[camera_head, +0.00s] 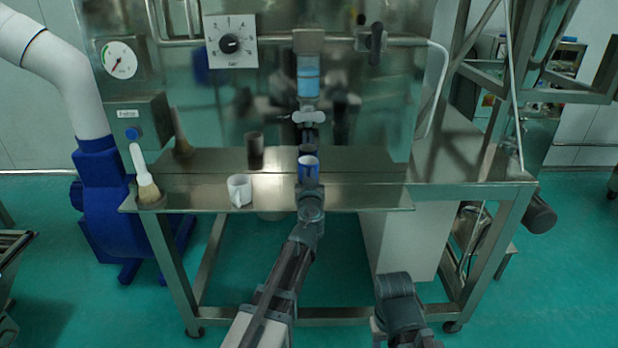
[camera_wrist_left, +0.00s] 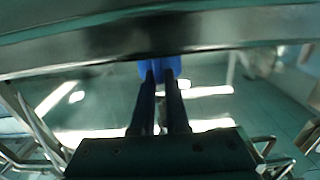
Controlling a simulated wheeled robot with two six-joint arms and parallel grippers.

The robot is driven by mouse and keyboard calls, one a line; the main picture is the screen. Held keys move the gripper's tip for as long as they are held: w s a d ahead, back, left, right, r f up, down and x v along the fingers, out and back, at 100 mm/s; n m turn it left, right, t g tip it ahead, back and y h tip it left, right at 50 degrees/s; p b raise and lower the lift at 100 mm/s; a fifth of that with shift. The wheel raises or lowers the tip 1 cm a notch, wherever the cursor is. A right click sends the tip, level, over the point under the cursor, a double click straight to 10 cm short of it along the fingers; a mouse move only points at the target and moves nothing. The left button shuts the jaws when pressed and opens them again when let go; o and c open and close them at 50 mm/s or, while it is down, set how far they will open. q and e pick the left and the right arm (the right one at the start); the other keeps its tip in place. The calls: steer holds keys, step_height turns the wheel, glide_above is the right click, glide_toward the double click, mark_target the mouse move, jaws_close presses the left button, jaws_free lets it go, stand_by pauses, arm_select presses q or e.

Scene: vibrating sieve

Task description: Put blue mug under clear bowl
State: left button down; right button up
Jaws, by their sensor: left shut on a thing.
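The blue mug (camera_head: 308,170) is upright at the metal shelf, below the spout in the middle. It also shows as a blue patch between the fingers in the left wrist view (camera_wrist_left: 160,67). My left gripper (camera_wrist_left: 160,85) is shut on the blue mug from the front; in the head view my wrist hides its fingers. A clear vessel (camera_head: 308,80) with light blue contents, seemingly the clear bowl, is mounted above the mug, with a valve and spout between. I cannot tell whether the mug touches the shelf. My right gripper is not visible; only part of that arm shows at lower right.
A white mug (camera_head: 239,190) stands left of the blue mug on the metal shelf (camera_head: 370,197). The shiny back panel (camera_head: 180,100) carries a gauge and a dial. The shelf right of the blue mug is clear.

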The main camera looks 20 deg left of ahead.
arm_select(q)
steer(key=shift+f, duration=0.2)
steer(key=c, duration=0.9)
jaws_free()
steer(key=shift+r, duration=0.1)
steer(key=shift+r, duration=0.2)
steer(key=v, duration=1.2)
